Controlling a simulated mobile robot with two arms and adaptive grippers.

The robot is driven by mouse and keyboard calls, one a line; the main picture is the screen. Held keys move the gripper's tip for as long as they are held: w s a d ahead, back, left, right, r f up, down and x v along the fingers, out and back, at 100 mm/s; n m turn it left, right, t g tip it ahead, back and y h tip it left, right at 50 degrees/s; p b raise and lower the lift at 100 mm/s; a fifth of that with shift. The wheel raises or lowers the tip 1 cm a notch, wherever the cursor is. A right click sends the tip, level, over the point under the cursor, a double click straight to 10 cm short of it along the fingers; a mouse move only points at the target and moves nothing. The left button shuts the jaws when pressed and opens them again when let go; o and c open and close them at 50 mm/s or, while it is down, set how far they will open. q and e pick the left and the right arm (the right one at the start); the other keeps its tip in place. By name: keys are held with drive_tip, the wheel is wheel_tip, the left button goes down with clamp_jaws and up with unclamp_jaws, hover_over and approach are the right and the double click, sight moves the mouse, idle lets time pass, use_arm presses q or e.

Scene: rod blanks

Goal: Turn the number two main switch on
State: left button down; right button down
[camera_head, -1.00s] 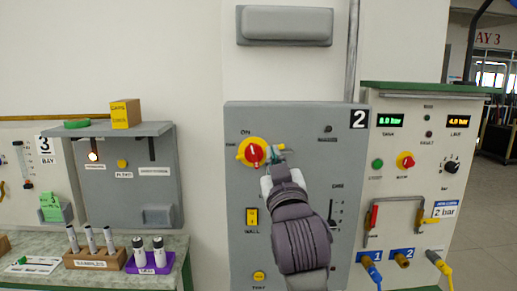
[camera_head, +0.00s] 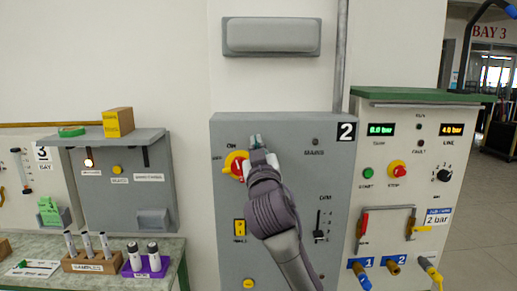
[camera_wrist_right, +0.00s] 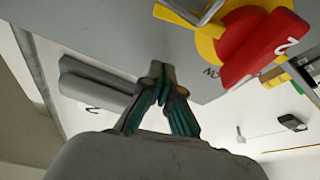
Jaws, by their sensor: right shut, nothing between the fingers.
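The main switch is a red knob (camera_head: 237,167) on a yellow round plate, on the grey panel marked 2 (camera_head: 290,135). Its red handle looks nearly upright, with its top end toward the ON label (camera_head: 232,145). In the right wrist view the red handle (camera_wrist_right: 262,48) bears a white 2, and one end lies near the ON lettering. My right gripper (camera_head: 257,143) is just above and right of the knob, its arm covering part of the knob's right side. In the wrist view the fingertips (camera_wrist_right: 159,78) are together, empty and apart from the handle. My left gripper is out of view.
A yellow wall switch (camera_head: 239,230) and a slider (camera_head: 319,228) sit lower on the panel. A test unit (camera_head: 405,125) with gauges and knobs stands at right. A shelf (camera_head: 110,138) and a bench with a sample rack (camera_head: 90,262) are at left.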

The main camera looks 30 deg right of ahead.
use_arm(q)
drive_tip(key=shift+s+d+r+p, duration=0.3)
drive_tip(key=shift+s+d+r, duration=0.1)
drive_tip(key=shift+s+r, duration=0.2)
use_arm(e)
drive_tip(key=f, duration=0.4)
drive_tip(key=shift+s+d, duration=0.25)
drive_tip(key=shift+d, duration=0.1)
